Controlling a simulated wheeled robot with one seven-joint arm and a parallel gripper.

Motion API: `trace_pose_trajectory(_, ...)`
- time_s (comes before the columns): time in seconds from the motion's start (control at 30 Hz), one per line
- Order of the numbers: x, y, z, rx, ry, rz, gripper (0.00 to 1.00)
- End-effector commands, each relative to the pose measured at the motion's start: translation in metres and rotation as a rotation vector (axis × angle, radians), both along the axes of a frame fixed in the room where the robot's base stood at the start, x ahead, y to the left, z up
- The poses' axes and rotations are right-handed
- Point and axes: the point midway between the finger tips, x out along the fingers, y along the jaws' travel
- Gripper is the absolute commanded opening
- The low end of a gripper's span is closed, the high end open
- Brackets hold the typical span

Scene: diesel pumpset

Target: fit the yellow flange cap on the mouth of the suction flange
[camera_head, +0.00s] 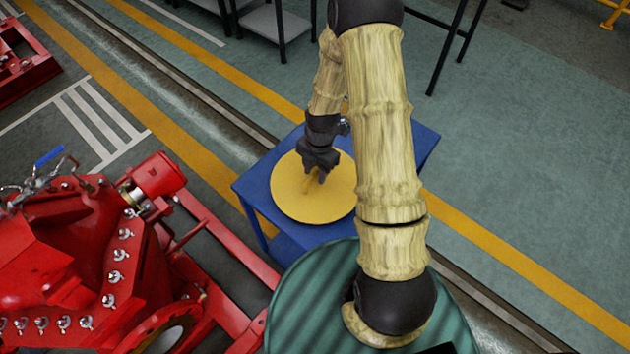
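The yellow flange cap (290,205) is a round flat disc lying on a blue table (262,188). A small raised yellow part, perhaps a handle, shows near its middle. My gripper (315,177) points down over the cap, its dark fingers at this raised part. The fingers look a little apart, but I cannot tell whether they grip it. A red round flange (186,313) with a pale opening shows at the bottom left, partly cut off by the frame edge. I cannot tell for sure that it is the suction flange.
The red pumpset (75,235), with bolts and a blue-handled valve, fills the left. Its red frame rail (225,243) runs close to the blue table. Grey tables (275,22) stand at the back.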

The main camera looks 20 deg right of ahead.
Motion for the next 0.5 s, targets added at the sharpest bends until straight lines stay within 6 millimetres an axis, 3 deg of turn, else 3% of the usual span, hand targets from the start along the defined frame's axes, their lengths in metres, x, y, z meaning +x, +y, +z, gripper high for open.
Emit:
trace_pose_trajectory(0.13,-0.0008,-0.0025,-0.0104,-0.001,-0.001,-0.007,0.37)
trace_pose_trajectory(0.5,-0.0005,0.0001,-0.0103,0.0,-0.001,-0.001,0.37)
